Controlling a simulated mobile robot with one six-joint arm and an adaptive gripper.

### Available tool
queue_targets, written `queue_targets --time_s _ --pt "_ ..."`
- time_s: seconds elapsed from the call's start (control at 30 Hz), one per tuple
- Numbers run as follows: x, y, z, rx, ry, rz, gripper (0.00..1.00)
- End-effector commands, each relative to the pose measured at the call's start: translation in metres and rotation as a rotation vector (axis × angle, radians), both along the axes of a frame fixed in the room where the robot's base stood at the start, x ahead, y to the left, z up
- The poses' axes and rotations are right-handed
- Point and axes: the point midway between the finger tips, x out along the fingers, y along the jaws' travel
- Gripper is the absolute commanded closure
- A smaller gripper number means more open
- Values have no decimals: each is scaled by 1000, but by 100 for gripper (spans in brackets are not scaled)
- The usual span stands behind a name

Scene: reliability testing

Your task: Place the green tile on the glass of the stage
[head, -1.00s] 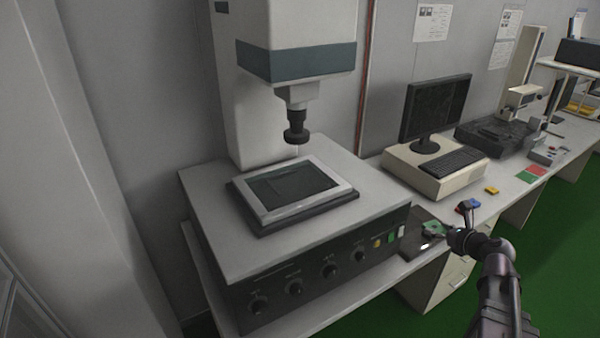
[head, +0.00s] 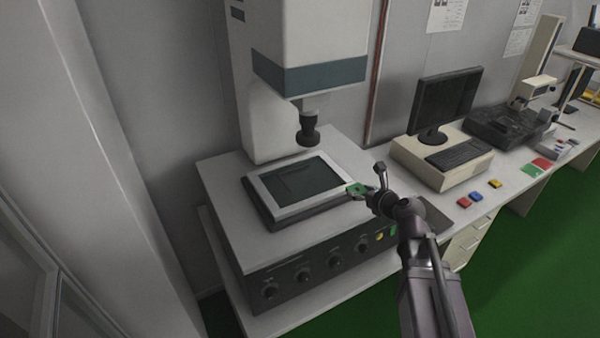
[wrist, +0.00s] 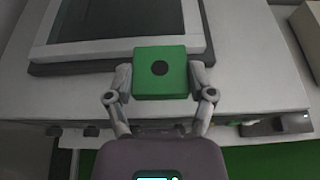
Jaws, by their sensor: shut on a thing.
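My gripper (wrist: 160,80) is shut on the green tile (wrist: 160,60), a green square with a dark round spot in its middle, held between the two fingers. In the head view the tile (head: 356,189) is at the right edge of the stage (head: 262,205), just outside the glass. My gripper (head: 366,193) comes from the lower right. The stage has a light frame around a dark glass (head: 300,182). In the wrist view the glass (wrist: 115,15) lies beyond the tile, which overlaps the frame's near edge. The height of the tile above the stage is hard to tell.
A black lens (head: 308,130) hangs above the far side of the stage. Red (head: 463,202), blue (head: 477,196) and yellow (head: 495,183) blocks lie on the bench to the right. A monitor (head: 446,102) and keyboard (head: 459,157) stand behind them.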

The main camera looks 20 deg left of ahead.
Motion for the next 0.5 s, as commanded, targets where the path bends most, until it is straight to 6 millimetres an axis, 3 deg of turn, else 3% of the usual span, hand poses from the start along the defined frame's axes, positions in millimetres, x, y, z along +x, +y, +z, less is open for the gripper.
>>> queue_targets --time_s 0.13,0.5 --pt "-5 11 6 1 0 9 77" --pt "-5 12 5 1 0 9 77"
